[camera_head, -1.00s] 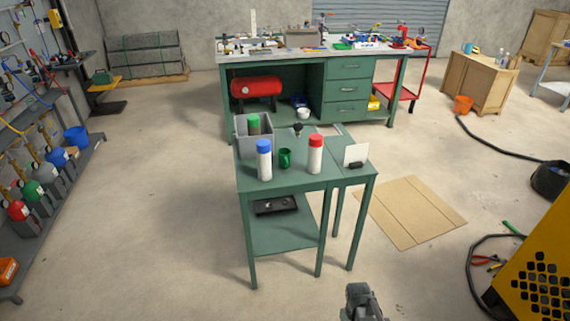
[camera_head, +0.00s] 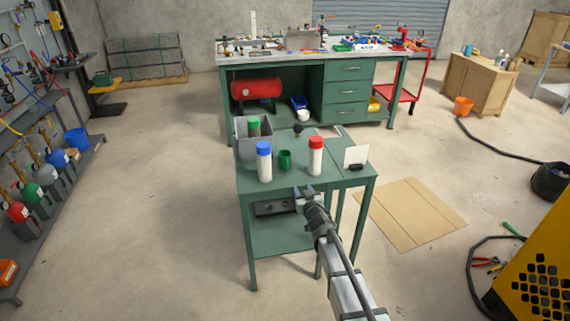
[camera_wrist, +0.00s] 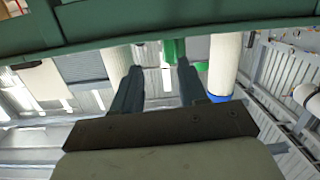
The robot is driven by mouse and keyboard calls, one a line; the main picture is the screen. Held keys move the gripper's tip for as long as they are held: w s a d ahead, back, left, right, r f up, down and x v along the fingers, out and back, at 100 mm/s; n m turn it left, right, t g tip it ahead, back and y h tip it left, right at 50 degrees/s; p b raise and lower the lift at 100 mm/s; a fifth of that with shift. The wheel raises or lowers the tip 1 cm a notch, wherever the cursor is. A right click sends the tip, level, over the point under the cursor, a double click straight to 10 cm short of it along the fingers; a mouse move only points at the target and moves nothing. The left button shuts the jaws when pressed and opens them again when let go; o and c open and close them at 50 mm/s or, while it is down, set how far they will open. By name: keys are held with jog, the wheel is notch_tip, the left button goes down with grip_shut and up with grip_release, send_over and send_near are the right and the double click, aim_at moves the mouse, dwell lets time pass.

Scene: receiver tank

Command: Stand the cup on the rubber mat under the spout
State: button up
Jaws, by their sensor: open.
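A small green cup (camera_head: 285,159) stands upright on the green table (camera_head: 287,185) between two white bottles. It also shows between my fingertips, farther off, in the wrist view (camera_wrist: 174,51), which looks upside down. My gripper (camera_head: 304,192) is at the table's front edge, short of the cup and slightly to its right. Its fingers, seen in the wrist view (camera_wrist: 158,70), are open with nothing between them. A red tank (camera_head: 257,88) lies under the workbench. I cannot clearly make out the rubber mat or the spout.
A blue-capped bottle (camera_head: 264,162) stands left of the cup and a red-capped bottle (camera_head: 315,157) right of it. A grey bin (camera_head: 252,149) with a green-capped bottle is behind left. A white card (camera_head: 355,155) stands at right. A dark tray-like object (camera_head: 273,207) lies on the lower shelf.

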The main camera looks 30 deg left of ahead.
notch_tip(320, 180, up, 3)
jog(key=s+a+y, duration=0.2)
jog(key=m, duration=0.1)
send_over(290, 183)
jog(key=shift+w+f+g, duration=0.1)
jog(key=shift+f+g, duration=0.1)
jog(key=shift+g, duration=0.1)
jog(key=shift+w+d+x, duration=0.1)
jog(key=shift+w+x, duration=0.05)
jog(key=shift+x, duration=1.15)
jog(key=shift+w+d+x, duration=0.1)
jog(key=shift+x, duration=1.15)
grip_shut()
